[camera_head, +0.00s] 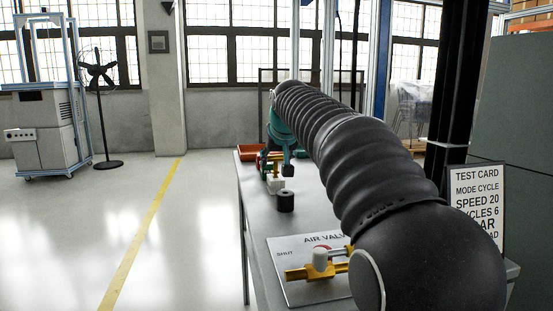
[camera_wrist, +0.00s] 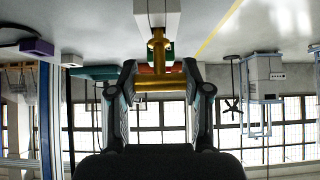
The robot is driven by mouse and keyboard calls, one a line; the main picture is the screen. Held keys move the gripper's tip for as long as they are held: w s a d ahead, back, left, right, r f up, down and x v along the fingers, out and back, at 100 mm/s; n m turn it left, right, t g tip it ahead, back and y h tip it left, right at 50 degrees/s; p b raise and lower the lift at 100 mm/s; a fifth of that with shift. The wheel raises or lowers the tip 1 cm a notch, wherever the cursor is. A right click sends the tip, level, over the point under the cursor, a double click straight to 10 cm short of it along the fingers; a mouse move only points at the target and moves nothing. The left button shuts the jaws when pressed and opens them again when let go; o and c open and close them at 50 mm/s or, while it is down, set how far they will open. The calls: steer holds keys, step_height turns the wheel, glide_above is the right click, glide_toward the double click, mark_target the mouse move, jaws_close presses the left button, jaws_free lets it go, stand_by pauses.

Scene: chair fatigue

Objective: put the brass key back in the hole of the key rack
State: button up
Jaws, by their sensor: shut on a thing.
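The brass key (camera_wrist: 160,83) is in my gripper. Its crossbar spans between the two fingers, and its shaft points toward a white block, which looks like the key rack (camera_wrist: 157,18). The wrist view is upside down, so the block lies below the key. The shaft's end overlaps the block's edge; I cannot tell whether it touches or sits in a hole. In the head view, my gripper (camera_head: 275,164) is at the far part of the grey table, with the white block (camera_head: 276,186) just under it. The hole itself is hidden.
A black cylinder (camera_head: 286,201) stands close in front of the white block. A red-orange tray (camera_head: 247,152) lies at the far left of the table. An air valve panel (camera_head: 296,291) with a yellow valve lies nearer, and a test card (camera_head: 475,203) stands at right.

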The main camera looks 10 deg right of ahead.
steer(key=shift+f+b, duration=0.4)
steer(key=shift+f, duration=0.15)
steer(key=o, duration=1.5)
steer(key=shift+c, duration=0.2)
steer(key=v, duration=1.2)
